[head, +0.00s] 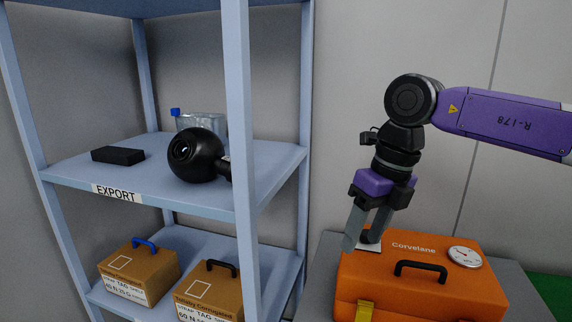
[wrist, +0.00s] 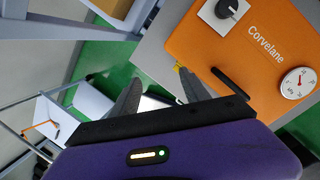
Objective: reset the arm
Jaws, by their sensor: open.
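My purple arm reaches in from the right in the head view and bends down at the elbow. My gripper (head: 364,240) points downward with its two grey fingers apart, and nothing shows between them. In the head view its fingertips overlap the left rear part of an orange Corvelane case (head: 400,296); I cannot tell whether they touch it. In the wrist view the fingers (wrist: 160,92) are spread, with green floor and a grey surface edge behind them. The case (wrist: 270,82) also shows there at the upper right, with a dial, a knob and a black handle.
A blue shelf unit (head: 240,125) labelled EXPORT stands left of my gripper. Its middle shelf holds a black round camera (head: 196,156), a black block (head: 118,155) and a clear bottle (head: 203,122). Cardboard boxes (head: 140,271) sit below.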

